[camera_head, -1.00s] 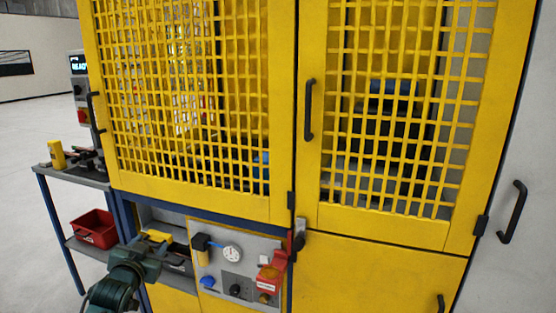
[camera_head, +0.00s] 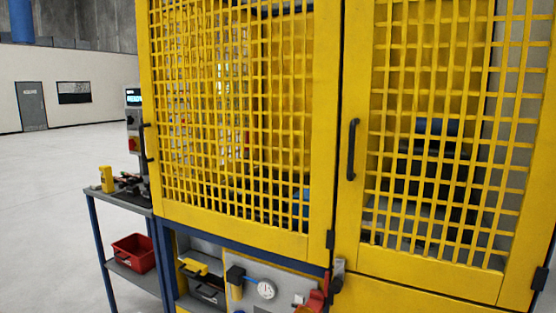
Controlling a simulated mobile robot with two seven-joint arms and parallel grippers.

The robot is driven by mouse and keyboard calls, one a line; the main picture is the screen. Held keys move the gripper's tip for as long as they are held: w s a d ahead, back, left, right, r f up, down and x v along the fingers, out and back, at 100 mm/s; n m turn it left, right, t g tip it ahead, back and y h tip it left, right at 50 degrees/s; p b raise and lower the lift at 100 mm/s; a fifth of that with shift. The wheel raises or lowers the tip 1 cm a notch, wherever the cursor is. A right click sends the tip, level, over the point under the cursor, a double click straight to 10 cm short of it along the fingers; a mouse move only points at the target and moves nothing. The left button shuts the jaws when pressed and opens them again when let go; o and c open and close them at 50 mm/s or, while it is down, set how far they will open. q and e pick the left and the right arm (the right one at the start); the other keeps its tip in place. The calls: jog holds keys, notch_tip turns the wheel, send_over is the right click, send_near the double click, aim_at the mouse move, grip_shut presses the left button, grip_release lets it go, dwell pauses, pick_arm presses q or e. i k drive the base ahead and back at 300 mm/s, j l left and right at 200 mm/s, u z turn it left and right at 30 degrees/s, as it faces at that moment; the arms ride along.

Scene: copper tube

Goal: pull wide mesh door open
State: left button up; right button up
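The wide yellow mesh door (camera_head: 240,228) is on the left of the machine front and looks closed. Its black handle (camera_head: 147,143) is on its left edge, beside the control box. A narrower yellow mesh door (camera_head: 348,215) is to its right, with a black handle (camera_head: 352,150) on its left side; it also looks closed. Neither of my grippers shows in the head view.
A side table (camera_head: 128,202) at left holds a yellow object (camera_head: 106,179) and dark tools. A red bin (camera_head: 133,253) sits on its lower shelf. A control box (camera_head: 134,121) stands behind. A gauge panel (camera_head: 262,302) is below the doors. The floor at left is clear.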

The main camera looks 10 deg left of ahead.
aim_at(315, 248)
jog(key=i+j+u, duration=0.35)
jog(key=i+j, duration=1.05)
